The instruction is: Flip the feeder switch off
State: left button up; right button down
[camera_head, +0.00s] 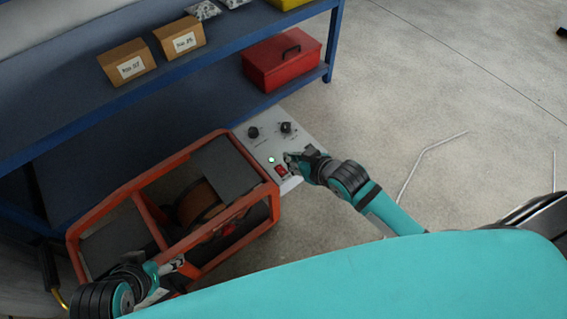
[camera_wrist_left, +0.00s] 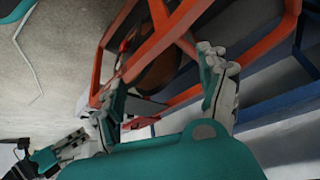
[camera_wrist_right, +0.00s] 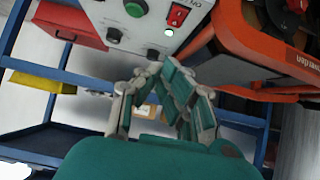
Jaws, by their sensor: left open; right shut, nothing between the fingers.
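The red feeder switch (camera_head: 281,169) is on the grey control panel (camera_head: 262,146) at the end of the orange-framed feeder (camera_head: 150,207). In the right wrist view the red switch (camera_wrist_right: 177,16) is near the top, close to printed "ON" lettering; I cannot tell its position for certain. My right gripper (camera_head: 289,158) is shut and empty, just above the panel beside the switch. Its fingertips (camera_wrist_right: 155,70) show below the switch, apart from it in the picture. My left gripper (camera_wrist_left: 165,72) is open and empty by the feeder's orange frame.
Black knobs (camera_head: 286,127) sit on the panel's far part, and a small lit lamp (camera_head: 271,160) is by the switch. A blue shelf (camera_head: 215,54) behind holds cardboard boxes (camera_head: 127,62) and a red toolbox (camera_head: 283,62). The floor at right is mostly clear.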

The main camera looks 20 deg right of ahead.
aim_at(287, 172)
jog(key=b+x, duration=0.1)
jog(key=x, duration=0.4)
jog(key=shift+b, duration=0.4)
notch_tip(287, 172, down, 4)
jog(key=shift+w+r+b, duration=0.2)
jog(key=shift+b, duration=0.7)
jog(key=shift+f, duration=0.15)
pick_arm(q)
jog(key=w+d+r+t+h, duration=0.3)
jog(key=w+d+r+t, duration=0.2)
jog(key=w+r+t, duration=0.5)
notch_tip(287, 172, up, 3)
jog(key=shift+w+f+m+t, duration=0.2)
jog(key=shift+w+m+t, duration=0.1)
jog(key=shift+w, duration=0.85)
jog(key=shift+s+a+f+g+y+p, duration=0.2)
jog(key=shift+f+g, duration=0.25)
jog(key=shift+f, duration=0.25)
jog(key=shift+s+a+f+g+y+p, duration=0.1)
jog(key=shift+s+f+g, duration=0.1)
jog(key=shift+f+g, duration=0.35)
pick_arm(e)
jog(key=shift+w+f, duration=0.1)
jog(key=shift+f, duration=0.1)
pick_arm(q)
jog(key=shift+f, duration=0.15)
